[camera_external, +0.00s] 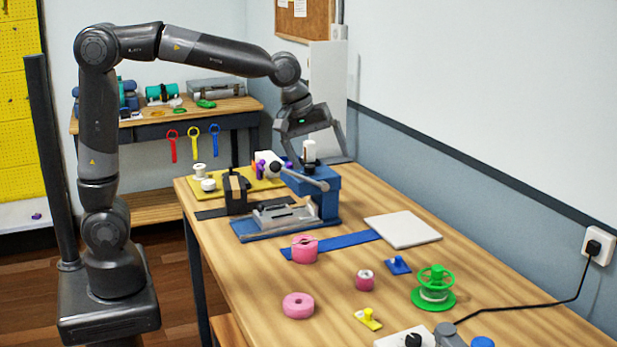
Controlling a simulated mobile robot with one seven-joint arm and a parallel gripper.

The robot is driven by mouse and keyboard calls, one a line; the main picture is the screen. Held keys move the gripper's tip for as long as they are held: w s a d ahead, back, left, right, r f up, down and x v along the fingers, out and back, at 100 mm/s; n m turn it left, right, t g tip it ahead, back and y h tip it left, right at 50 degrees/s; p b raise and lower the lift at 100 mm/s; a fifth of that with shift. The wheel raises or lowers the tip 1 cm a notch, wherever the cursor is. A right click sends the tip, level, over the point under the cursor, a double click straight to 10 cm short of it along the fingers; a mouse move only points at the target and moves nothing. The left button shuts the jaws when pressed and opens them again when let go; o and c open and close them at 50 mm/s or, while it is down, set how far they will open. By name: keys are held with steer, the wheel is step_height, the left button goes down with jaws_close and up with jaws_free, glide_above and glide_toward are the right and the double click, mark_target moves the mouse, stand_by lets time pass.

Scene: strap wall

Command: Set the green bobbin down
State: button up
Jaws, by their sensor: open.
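The green bobbin (434,284) stands upright on the wooden table (360,283) at the right, with a wide green bottom disc and a pale band low around its middle. Nothing holds it. My gripper (314,152) is at the far end of the table, well behind and left of the bobbin. Its jaws are apart, pointing down above the blue machine. A small white cylinder (309,151) shows between the fingers; I cannot tell whether it touches them.
The blue machine (326,190) with a lever stands under my gripper. Pink rolls (299,305), a blue piece (398,265) and a yellow piece (368,318) lie around the bobbin. A white board (403,229) lies behind it. A black cable (530,305) runs to its right.

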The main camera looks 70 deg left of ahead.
steer(key=s+a+f+m, duration=0.1)
steer(key=s+a+m, duration=0.2)
steer(key=s+a, duration=0.2)
steer(key=s+a+f+m+t, duration=0.1)
steer(key=s+a+m, duration=0.3)
steer(key=s, duration=0.7)
steer(key=s+a+f+m+y, duration=0.1)
steer(key=s+a+f+m, duration=0.1)
steer(key=s+a, duration=0.4)
steer(key=s+m, duration=0.1)
steer(key=s, duration=0.2)
steer(key=shift+a+m+t, duration=0.2)
steer(key=shift+m+t, duration=0.1)
steer(key=shift+s, duration=0.1)
steer(key=shift+c, duration=0.6)
